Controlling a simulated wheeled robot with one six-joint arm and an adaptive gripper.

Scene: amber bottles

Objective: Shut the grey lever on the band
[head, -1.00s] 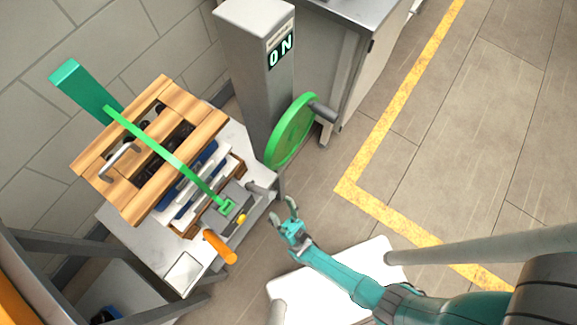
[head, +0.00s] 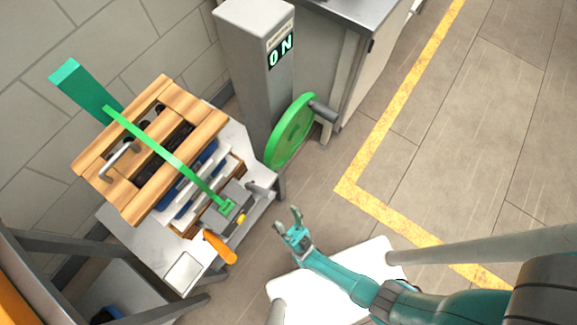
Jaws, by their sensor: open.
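A green band (head: 160,148) runs over a wooden crate (head: 130,183) and ends at a green buckle on a small grey tensioner block (head: 232,196) at the bench's right edge. A short grey lever (head: 260,188) sticks out from the far right of this block. An orange handle (head: 220,247) and a yellow knob (head: 240,219) sit on the block's near side. My gripper (head: 287,218) is open and empty, to the lower right of the grey lever and apart from it, with its fingers pointing up in the picture.
A grey post (head: 258,90) reading "ON" with a green wheel (head: 292,132) stands behind the lever. The bench top (head: 225,130) is narrow around the crate. The floor (head: 420,180) to the right is open, with a yellow line.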

